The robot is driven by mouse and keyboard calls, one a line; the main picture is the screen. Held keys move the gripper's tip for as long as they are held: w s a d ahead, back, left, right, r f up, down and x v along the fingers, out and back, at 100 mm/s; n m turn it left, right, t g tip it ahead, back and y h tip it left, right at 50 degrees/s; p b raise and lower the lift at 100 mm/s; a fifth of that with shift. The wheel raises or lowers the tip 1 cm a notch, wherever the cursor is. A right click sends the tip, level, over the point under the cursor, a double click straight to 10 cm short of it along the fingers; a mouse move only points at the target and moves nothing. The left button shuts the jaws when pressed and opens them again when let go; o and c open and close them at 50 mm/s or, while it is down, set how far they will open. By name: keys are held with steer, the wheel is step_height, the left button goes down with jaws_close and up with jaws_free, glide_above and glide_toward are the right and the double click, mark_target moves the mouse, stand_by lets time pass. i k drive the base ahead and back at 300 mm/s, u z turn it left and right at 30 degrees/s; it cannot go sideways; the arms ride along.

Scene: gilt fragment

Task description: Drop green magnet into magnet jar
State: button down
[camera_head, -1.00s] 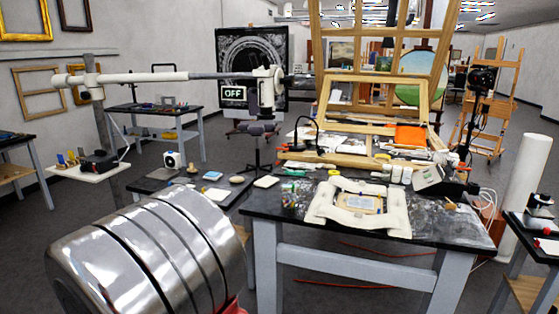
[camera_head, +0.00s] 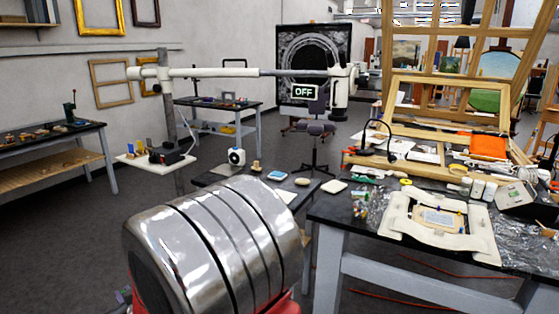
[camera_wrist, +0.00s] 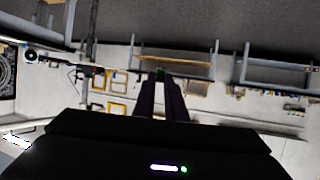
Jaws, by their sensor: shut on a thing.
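In the wrist view, which is upside down, my gripper (camera_wrist: 161,78) has its two dark fingers close together. A small green piece, the green magnet (camera_wrist: 161,72), shows between the fingertips, mostly hidden by them. My gripper does not show in the head view. A small clear container with coloured bits (camera_head: 360,204) stands at the left end of the dark worktable; it may be the magnet jar, but I cannot tell. My gripper is not near any surface in the wrist view.
The worktable (camera_head: 330,212) on the right holds a cream padded frame (camera_head: 440,226), white bottles and a black lamp (camera_head: 376,140). A lower dark table with small items stands behind it. A side bench (camera_head: 60,140) is at far left. Dark floor (camera_head: 60,240) is open at left.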

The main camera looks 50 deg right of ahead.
mark_target(368, 194)
steer(key=z, duration=0.15)
steer(key=i, duration=1.3)
steer(key=z, duration=0.55)
steer(key=i, duration=0.65)
steer(key=z, duration=0.55)
steer(key=i, duration=0.5)
steer(key=z, duration=0.9)
steer(key=i, duration=0.75)
steer(key=z, duration=0.5)
steer(key=k, duration=0.5)
steer(key=z, duration=0.05)
